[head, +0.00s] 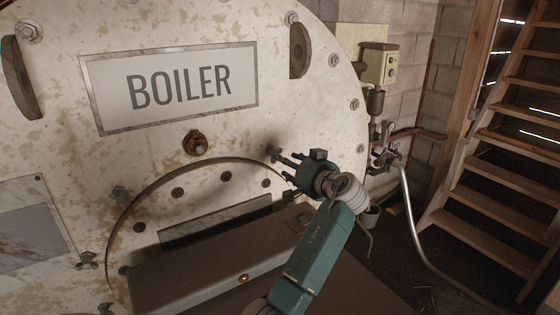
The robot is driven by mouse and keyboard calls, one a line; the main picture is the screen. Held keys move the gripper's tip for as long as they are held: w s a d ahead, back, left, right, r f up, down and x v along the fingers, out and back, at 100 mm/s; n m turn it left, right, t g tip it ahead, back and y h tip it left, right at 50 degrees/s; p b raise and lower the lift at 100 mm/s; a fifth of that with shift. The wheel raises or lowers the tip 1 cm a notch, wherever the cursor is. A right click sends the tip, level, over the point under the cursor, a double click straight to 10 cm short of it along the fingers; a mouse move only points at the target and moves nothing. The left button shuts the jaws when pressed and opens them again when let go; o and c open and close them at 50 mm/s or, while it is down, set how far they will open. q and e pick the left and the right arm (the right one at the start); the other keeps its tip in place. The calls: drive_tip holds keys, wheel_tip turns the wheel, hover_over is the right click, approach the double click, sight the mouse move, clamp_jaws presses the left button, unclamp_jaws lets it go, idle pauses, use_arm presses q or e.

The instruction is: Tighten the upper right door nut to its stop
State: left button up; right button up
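The white, stained boiler front (300,105) carries a round door (205,185) with a ring of bolts. The upper right door nut (271,154) is a small dark shape at the door's upper right rim, partly hidden by my gripper. My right gripper (280,163) reaches up from below on a teal arm, its fingertips pointing left at the nut. The fingertips are at or very close to the nut; contact and finger gap cannot be made out. A similar nut (119,193) is at the door's upper left and another (87,261) at the lower left. My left gripper is not in view.
A BOILER sign (180,86) is above the door, with a rusty round fitting (195,142) below it. A control box (378,65), valve (385,157) and bent pipe (410,215) stand to the right. Wooden stairs (505,150) are at the far right.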

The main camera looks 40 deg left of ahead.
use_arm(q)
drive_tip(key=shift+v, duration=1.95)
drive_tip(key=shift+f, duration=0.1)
